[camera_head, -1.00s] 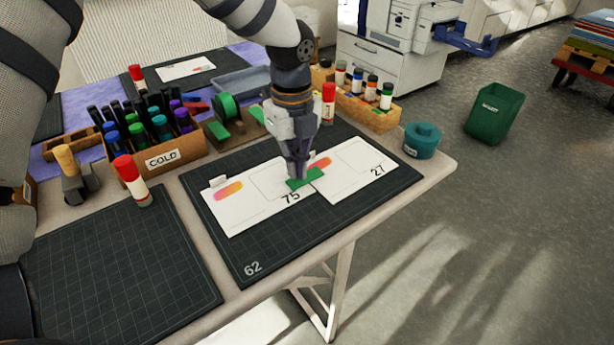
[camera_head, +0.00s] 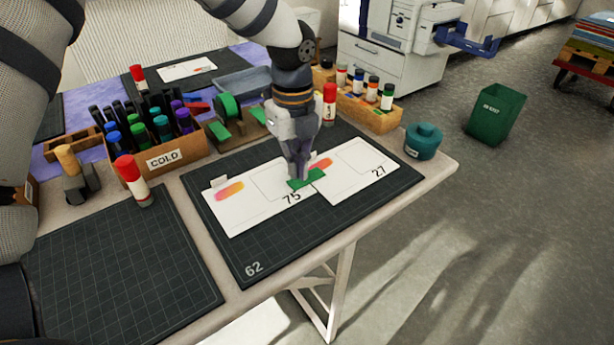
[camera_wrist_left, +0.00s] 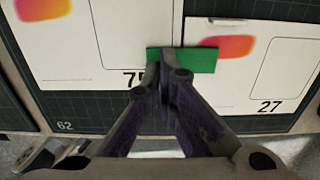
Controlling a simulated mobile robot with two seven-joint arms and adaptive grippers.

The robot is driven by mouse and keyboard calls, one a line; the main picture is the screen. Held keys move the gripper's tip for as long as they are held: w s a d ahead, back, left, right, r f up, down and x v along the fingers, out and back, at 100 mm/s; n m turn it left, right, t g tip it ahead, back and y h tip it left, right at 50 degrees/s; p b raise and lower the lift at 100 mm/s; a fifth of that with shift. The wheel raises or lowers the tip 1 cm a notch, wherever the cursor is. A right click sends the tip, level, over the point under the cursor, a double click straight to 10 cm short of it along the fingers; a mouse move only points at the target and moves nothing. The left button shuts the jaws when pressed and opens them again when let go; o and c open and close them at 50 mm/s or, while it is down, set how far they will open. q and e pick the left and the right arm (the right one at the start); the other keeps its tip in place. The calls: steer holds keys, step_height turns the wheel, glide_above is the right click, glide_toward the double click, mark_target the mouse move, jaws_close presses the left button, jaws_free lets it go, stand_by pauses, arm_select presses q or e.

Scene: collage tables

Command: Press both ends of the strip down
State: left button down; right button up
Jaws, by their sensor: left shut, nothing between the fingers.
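A green strip (camera_head: 307,179) lies across the seam between the left card (camera_head: 236,212) marked 75 and the right card (camera_head: 359,167) marked 27, on a dark cutting mat (camera_head: 245,240). In the left wrist view the green strip (camera_wrist_left: 198,60) spans both cards. My left gripper (camera_head: 298,178) points down with its fingers shut and empty. In the wrist view its tips (camera_wrist_left: 166,62) are at the strip's left part, over the card marked 75. Whether they touch the strip I cannot tell. My right gripper is not in view.
A box of markers labelled COLD (camera_head: 165,160), a green tape dispenser (camera_head: 227,112) and a box of glue bottles (camera_head: 370,115) line the mat's back. A red-capped glue stick (camera_head: 133,180) stands left. A teal round container (camera_head: 423,141) sits near the table's right corner.

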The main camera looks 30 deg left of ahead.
mark_target(296, 184)
arm_select(q)
steer(key=shift+f, duration=1.05)
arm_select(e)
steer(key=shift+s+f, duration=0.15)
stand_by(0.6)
arm_select(q)
steer(key=shift+r+p, duration=1.05)
steer(key=shift+r, duration=2.55)
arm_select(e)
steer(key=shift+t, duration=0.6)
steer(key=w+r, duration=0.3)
arm_select(q)
steer(key=shift+s+f, duration=0.1)
steer(key=shift+f, duration=0.05)
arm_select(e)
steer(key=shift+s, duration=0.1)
